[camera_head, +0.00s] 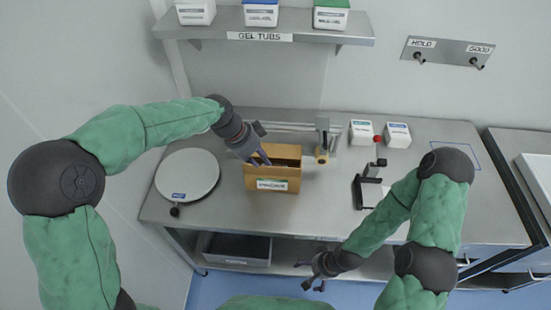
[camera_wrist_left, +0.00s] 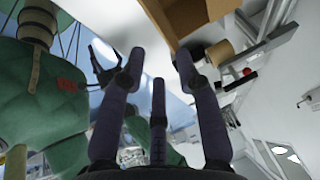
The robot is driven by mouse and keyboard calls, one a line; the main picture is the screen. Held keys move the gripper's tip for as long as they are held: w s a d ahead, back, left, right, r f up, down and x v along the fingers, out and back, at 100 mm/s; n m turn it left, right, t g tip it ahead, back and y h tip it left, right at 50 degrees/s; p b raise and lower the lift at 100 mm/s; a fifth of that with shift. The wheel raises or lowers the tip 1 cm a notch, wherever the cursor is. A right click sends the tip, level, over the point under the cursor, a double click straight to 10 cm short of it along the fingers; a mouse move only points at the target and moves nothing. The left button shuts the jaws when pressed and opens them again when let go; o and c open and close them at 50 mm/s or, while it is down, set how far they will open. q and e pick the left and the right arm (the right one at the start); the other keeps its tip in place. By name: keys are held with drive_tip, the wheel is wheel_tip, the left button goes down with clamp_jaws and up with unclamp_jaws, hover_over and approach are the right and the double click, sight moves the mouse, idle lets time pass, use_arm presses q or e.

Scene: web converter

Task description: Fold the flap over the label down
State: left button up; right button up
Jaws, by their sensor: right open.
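A brown cardboard box (camera_head: 249,181) stands on the steel table with a white label (camera_head: 272,185) on its front face. Its top looks open, with a dark inside; I cannot clearly tell the flap over the label from the front wall. My left gripper (camera_head: 262,158) is over the box's back left top edge, fingers pointing down to the right. In the left wrist view my left gripper (camera_wrist_left: 160,62) has its fingers apart with nothing between them, and the box (camera_wrist_left: 188,16) shows beyond at the top. My right gripper (camera_head: 314,277) is open and empty, low in front of the table.
A round grey plate (camera_head: 188,174) lies left of the box. A tape dispenser (camera_head: 322,140) stands behind right, and a black and white device (camera_head: 371,187) farther right. Two white tubs (camera_head: 397,135) stand at the back. A shelf (camera_head: 290,35) hangs above.

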sight(275, 170)
use_arm(q)
drive_tip(key=x, duration=1)
drive_tip(key=shift+w+d+f+b, duration=0.15)
drive_tip(key=shift+w+f+b, duration=0.1)
drive_tip(key=shift+b, duration=0.05)
clamp_jaws()
